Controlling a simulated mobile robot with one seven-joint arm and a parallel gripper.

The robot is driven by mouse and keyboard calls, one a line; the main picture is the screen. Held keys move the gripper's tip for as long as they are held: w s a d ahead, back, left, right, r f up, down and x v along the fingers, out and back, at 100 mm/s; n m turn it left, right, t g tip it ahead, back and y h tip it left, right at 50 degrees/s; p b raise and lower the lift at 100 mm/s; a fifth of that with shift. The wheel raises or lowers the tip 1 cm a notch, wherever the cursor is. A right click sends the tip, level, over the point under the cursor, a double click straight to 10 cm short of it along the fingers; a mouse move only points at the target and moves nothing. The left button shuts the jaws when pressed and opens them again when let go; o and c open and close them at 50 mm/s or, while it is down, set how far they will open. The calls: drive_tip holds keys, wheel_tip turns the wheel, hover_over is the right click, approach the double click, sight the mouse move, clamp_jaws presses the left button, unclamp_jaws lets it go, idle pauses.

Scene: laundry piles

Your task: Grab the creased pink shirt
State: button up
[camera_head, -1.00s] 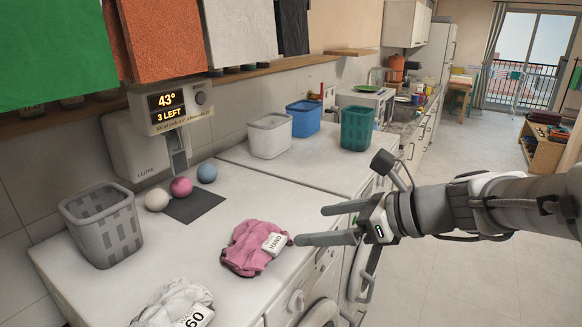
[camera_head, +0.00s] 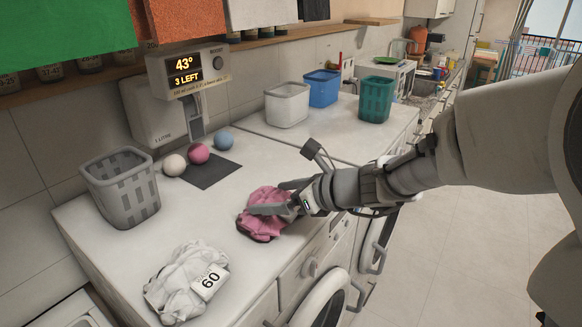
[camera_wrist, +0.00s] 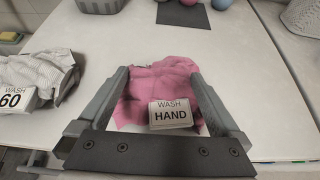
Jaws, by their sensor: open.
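The creased pink shirt (camera_head: 262,222) lies crumpled on the white worktop near its front edge. In the wrist view the pink shirt (camera_wrist: 160,82) lies between my two fingers, with a white tag reading "WASH HAND" (camera_wrist: 171,114) on it. My gripper (camera_head: 270,197) is over the shirt from the right, its fingers apart. In the wrist view the open fingers (camera_wrist: 158,76) stand on either side of the shirt. I cannot tell whether they touch it. In the head view my gripper hides part of the shirt and its tag.
A white crumpled garment tagged 60 (camera_head: 187,283) lies to the left. White (camera_head: 287,106), blue (camera_head: 322,90) and teal (camera_head: 376,100) baskets are further back.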

drive_tip(key=shift+x, duration=1.1)
drive_tip(key=c, duration=1.4)
